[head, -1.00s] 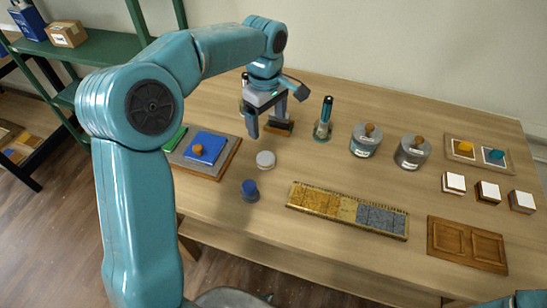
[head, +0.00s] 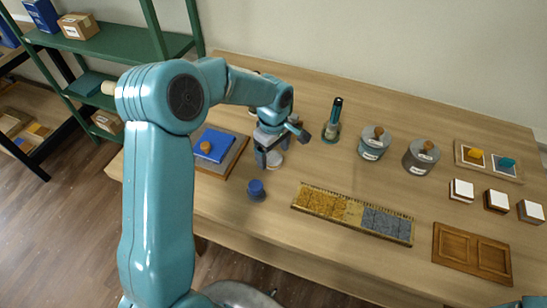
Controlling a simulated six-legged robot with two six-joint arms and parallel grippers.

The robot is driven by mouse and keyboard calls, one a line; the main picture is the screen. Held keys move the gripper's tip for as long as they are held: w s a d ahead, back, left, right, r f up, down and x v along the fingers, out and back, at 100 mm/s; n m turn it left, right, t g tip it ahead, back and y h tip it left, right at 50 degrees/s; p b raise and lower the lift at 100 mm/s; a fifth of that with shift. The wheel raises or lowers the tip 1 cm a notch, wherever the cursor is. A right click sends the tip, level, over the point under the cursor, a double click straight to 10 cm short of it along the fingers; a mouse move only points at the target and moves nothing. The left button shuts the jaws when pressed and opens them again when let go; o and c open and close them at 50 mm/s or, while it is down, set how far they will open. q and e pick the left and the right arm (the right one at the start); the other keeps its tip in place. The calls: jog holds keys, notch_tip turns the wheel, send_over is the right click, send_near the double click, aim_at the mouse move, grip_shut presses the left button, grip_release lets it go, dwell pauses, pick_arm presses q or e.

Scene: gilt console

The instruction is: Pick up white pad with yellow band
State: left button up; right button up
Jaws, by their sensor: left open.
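A round white pad (head: 275,161) lies on the table in the left half of the head view, just below my left gripper (head: 272,158). The gripper is open, points down, and its fingers partly cover the pad. I cannot make out a yellow band on it, or whether the fingers touch it. My right gripper is not in view; only a bit of teal arm shows at the lower right corner.
A blue knob (head: 256,190) stands in front of the pad. A board with a blue block (head: 213,145) lies left. A patterned strip (head: 352,215), two lidded jars (head: 374,143), several white-topped blocks (head: 461,190) and a wooden panel (head: 472,254) fill the right side.

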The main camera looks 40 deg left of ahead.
aim_at(273, 157)
pick_arm(q)
jog(key=shift+f, duration=1.25)
jog(key=c, duration=1.1)
jog(key=shift+r, duration=0.1)
notch_tip(273, 157, up, 20)
jog(key=shift+b, duration=0.3)
jog(key=o, duration=0.3)
jog(key=shift+c, duration=1.2)
